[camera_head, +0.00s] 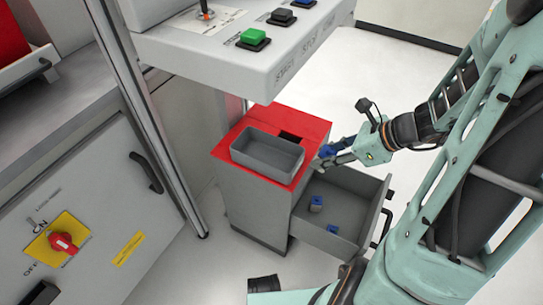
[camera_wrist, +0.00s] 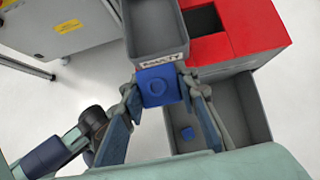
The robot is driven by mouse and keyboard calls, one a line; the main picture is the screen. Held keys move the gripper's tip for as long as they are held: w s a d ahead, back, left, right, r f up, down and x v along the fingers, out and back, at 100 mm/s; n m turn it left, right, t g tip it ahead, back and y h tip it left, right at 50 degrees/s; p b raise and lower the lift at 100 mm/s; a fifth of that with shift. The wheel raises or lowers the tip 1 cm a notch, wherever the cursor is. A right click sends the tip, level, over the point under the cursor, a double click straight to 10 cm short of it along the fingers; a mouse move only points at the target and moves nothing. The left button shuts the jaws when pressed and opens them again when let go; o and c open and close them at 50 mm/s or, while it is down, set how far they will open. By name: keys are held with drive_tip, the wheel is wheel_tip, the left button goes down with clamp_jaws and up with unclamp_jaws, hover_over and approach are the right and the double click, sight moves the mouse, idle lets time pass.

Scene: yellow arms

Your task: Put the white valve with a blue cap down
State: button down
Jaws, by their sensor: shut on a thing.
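My gripper (camera_head: 333,153) is shut on the valve, whose blue cap (camera_head: 327,150) shows between the fingers. In the wrist view, the square blue cap (camera_wrist: 158,87) with a round mark faces the camera between the two fingertips. The white body is mostly hidden behind the cap. The held valve is in the air near the right edge of the red cabinet top (camera_head: 310,126), above the open grey drawer (camera_head: 345,186).
A grey open bin (camera_head: 267,143) stands on the red top, beside a dark rectangular opening (camera_head: 290,137); its inside looks empty. A control panel with green, black and blue buttons (camera_head: 254,37) overhangs behind. A metal post (camera_head: 150,120) stands left. The drawer floor has bare room.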

drive_tip(key=w+a+b, duration=0.1)
drive_tip(key=w+a, duration=0.1)
drive_tip(key=a, duration=0.1)
drive_tip(key=w+a+f+b, duration=0.1)
drive_tip(key=w+a, duration=0.1)
drive_tip(key=a, duration=0.2)
drive_tip(key=w+a+f+b, duration=0.1)
drive_tip(key=w+a, duration=0.2)
drive_tip(key=shift+w+a+f, duration=0.1)
drive_tip(key=shift+a+f, duration=0.05)
drive_tip(key=shift+a, duration=0.25)
drive_tip(key=f, duration=0.1)
drive_tip(key=f+b, duration=0.1)
drive_tip(key=a+f+b, duration=0.1)
drive_tip(key=shift+w+f, duration=0.3)
drive_tip(key=shift+f, duration=0.05)
drive_tip(key=shift+w+a+r+g+h+p, duration=0.2)
drive_tip(key=shift+a+r+g+h+p, duration=0.15)
drive_tip(key=shift+p, duration=0.3)
drive_tip(key=shift+w+a+g+h+p, duration=0.15)
drive_tip(key=shift+g+h+p, duration=0.2)
drive_tip(key=shift+h+p, duration=0.25)
drive_tip(key=shift+w+a+g+h+p, duration=0.15)
drive_tip(key=shift+g+h+p, duration=0.15)
drive_tip(key=shift+h+p, duration=0.25)
drive_tip(key=shift+d+f+b, duration=0.1)
drive_tip(key=shift+f+b, duration=0.45)
drive_tip(key=shift+f, duration=0.35)
